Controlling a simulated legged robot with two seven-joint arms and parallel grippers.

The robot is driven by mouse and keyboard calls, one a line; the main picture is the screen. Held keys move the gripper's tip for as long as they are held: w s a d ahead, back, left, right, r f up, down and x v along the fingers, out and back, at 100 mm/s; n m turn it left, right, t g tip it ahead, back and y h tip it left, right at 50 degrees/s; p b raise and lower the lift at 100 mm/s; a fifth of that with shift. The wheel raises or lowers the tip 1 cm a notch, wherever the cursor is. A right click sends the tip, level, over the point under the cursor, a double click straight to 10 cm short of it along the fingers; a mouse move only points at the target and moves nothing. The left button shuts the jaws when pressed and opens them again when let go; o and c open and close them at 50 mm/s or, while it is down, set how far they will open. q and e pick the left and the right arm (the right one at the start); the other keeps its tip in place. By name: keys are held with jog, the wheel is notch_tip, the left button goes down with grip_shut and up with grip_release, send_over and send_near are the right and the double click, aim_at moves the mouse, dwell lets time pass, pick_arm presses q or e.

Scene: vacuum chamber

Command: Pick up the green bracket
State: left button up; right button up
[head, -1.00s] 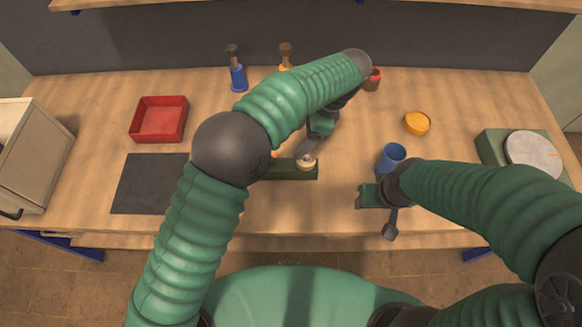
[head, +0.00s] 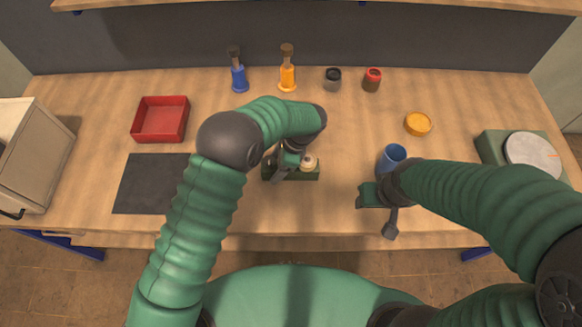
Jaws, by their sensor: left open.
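The green bracket (head: 307,175) is a long, low dark green piece lying on the wooden table in front of me. A round cream-coloured part (head: 309,162) with a darker centre sits on its right half. My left gripper (head: 278,177) is open over the bracket's left half and hides part of it. I cannot tell whether its fingers touch the bracket. My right gripper (head: 391,229) hangs over the table's front area, right of the bracket and near a blue cup. Whether its jaws are apart is unclear.
The blue cup (head: 392,157) stands behind my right gripper. A red tray (head: 160,122) and dark mat (head: 151,184) lie left. Blue (head: 238,77) and orange (head: 287,77) bottles, a dark jar (head: 333,78) and a red-topped jar (head: 372,79) stand behind. A yellow dish (head: 418,124) is right.

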pick_arm(q)
jog(key=shift+s+a, duration=0.1)
jog(key=shift+a, duration=0.05)
jog(key=shift+c, duration=1.1)
grip_shut()
